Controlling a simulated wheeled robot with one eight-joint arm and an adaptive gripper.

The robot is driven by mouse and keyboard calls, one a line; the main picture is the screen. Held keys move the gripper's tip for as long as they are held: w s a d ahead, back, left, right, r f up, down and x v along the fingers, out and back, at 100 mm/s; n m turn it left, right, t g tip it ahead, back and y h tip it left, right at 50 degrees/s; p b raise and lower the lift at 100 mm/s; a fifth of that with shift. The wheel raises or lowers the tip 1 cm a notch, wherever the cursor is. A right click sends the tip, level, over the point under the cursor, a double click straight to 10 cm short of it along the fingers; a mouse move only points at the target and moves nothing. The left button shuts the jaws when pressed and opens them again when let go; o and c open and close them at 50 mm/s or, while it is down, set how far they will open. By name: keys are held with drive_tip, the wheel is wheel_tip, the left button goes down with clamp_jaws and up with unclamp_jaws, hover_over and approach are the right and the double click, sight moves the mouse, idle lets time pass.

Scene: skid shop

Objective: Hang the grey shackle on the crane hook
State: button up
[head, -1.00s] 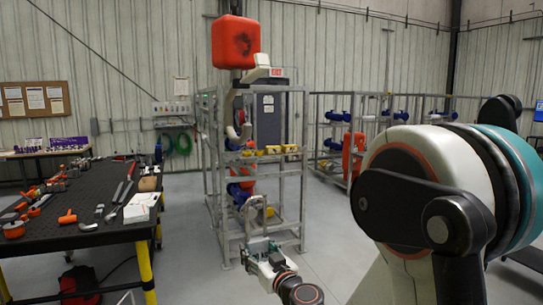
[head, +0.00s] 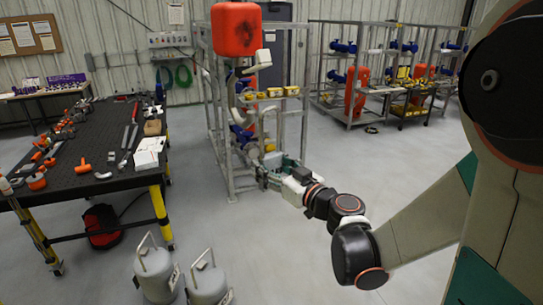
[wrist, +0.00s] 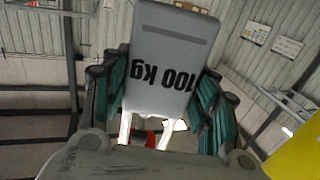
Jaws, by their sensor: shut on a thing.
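My gripper (head: 274,163) has dark, teal-padded fingers and is shut on the grey shackle (head: 272,159). In the wrist view a flat grey body marked "100 kg" (wrist: 160,60) fills the space between the fingers, its text upside down; two pale legs show below it. The red-orange crane block (head: 236,30) hangs at upper centre in the head view. The pale crane hook (head: 263,60) shows beneath it, partly lost against the rack. My gripper is lower than the hook and slightly right of it in the picture, with a visible gap.
A grey frame rack (head: 228,150) stands behind my gripper. A black workbench (head: 90,183) with tools is on the left. Two grey canisters (head: 155,272) (head: 207,285) with handles stand on the floor in front. The floor (head: 400,165) on the right is open.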

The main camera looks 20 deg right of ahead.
drive_tip(key=shift+f+x, duration=0.6)
drive_tip(key=shift+x, duration=5.65)
drive_tip(key=shift+w+a+f+b, duration=0.1)
drive_tip(key=shift+w+f+b, duration=0.1)
drive_tip(key=shift+f+b, duration=0.55)
drive_tip(key=shift+w+f+b, duration=0.15)
drive_tip(key=shift+f+b, duration=0.45)
drive_tip(key=shift+f, duration=0.3)
drive_tip(key=shift+w+a+f+b, duration=0.1)
drive_tip(key=shift+w+f+b, duration=0.1)
drive_tip(key=shift+f+b, duration=0.55)
drive_tip(key=o, duration=0.9)
drive_tip(key=shift+f, duration=0.1)
drive_tip(key=shift+d, duration=0.1)
